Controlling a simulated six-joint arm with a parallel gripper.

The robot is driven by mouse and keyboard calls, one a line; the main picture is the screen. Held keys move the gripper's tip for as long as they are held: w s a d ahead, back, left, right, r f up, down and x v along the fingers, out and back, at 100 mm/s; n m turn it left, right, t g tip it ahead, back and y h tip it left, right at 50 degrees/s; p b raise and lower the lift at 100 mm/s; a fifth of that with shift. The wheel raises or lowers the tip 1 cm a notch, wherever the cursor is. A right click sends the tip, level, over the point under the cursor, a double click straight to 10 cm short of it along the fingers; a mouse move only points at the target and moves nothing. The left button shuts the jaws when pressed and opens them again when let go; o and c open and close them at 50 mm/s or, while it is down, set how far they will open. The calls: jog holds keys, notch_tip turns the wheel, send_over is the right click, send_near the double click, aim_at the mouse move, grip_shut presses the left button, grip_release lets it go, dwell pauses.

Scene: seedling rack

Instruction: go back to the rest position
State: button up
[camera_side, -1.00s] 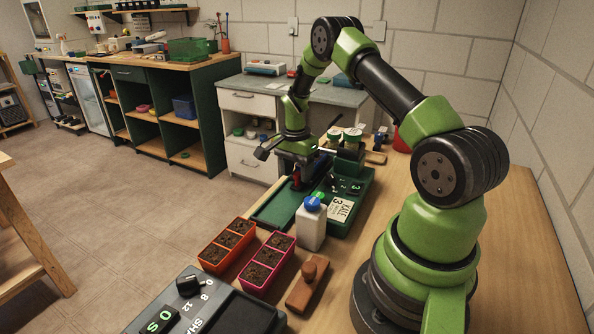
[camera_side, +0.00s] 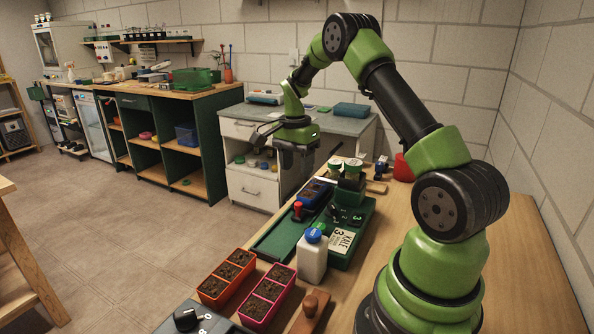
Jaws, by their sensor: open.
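My gripper (camera_side: 297,170) hangs in the air above the green seedling rack (camera_side: 270,243), with nothing visible held in it. Its dark fingers point down and look apart, though they are small and partly merged with the wrist. Below it, a blue tray with dark soil (camera_side: 313,193) sits at the rack's far part. A small red-topped tool or peg (camera_side: 297,210) stands just in front of that tray. My gripper is clear of both.
A white bottle with a blue cap (camera_side: 312,260) stands by a KALE 3 card (camera_side: 342,242). Orange (camera_side: 213,300) and pink (camera_side: 250,322) soil planters are in front. A grey-topped cabinet (camera_side: 345,122) is beyond. Air above the bench is free.

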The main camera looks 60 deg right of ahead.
jog(key=s+a+r+n+t, duration=0.25)
jog(key=a+r+n, duration=0.45)
jog(key=a+r, duration=0.65)
jog(key=s+a+r+n+t+y, duration=0.1)
jog(key=s+a+r+n+t, duration=0.1)
jog(key=s+a+n, duration=0.2)
jog(key=s+a+r+n+t+y, duration=0.1)
jog(key=s+a+r+n+t, duration=0.1)
jog(key=s+a, duration=0.5)
jog(key=s+n+t, duration=0.1)
jog(key=s+n, duration=0.1)
jog(key=s, duration=0.1)
jog(key=shift+n, duration=0.4)
jog(key=shift+r, duration=0.1)
